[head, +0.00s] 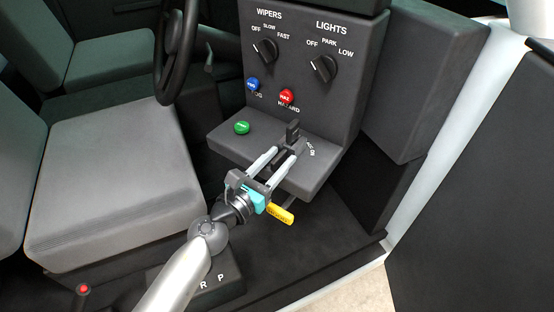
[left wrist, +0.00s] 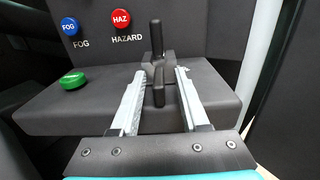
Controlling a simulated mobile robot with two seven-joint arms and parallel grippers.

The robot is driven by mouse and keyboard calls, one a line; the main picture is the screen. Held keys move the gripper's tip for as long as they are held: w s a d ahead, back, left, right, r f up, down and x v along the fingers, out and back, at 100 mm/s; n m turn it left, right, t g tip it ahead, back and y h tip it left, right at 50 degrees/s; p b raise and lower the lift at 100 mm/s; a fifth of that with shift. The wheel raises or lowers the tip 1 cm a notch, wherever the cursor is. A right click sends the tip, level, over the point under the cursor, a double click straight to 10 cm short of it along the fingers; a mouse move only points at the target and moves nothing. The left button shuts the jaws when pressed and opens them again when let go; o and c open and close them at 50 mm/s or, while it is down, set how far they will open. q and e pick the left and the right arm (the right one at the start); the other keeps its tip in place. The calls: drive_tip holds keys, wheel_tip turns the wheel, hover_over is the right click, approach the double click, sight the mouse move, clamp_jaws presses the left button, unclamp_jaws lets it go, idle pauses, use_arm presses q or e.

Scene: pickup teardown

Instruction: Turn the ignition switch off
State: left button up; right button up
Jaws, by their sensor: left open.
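The ignition switch (head: 292,131) is a dark upright lever on the ledge of the black control panel, with partly hidden white lettering beside it that seems to include ON. In the left wrist view the switch (left wrist: 157,38) stands upright, with a lower dark part reaching toward me. My left gripper (head: 284,153) comes from the front with its two pale fingers apart. In the left wrist view the open fingers (left wrist: 161,74) lie on either side of the lower part, with gaps visible. I cannot tell whether either touches it. My right gripper is not in view.
A green button (head: 242,128) sits left on the ledge. A blue FOG button (head: 252,84) and red HAZ button (head: 287,96) are above. Wipers (head: 264,51) and lights (head: 323,67) knobs are higher. A yellow tag (head: 280,215) shows below my gripper. A seat (head: 115,180) stands left.

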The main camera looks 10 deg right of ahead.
use_arm(q)
drive_tip(key=b+v, duration=0.2)
drive_tip(key=v, duration=1.3)
drive_tip(key=shift+a, duration=0.1)
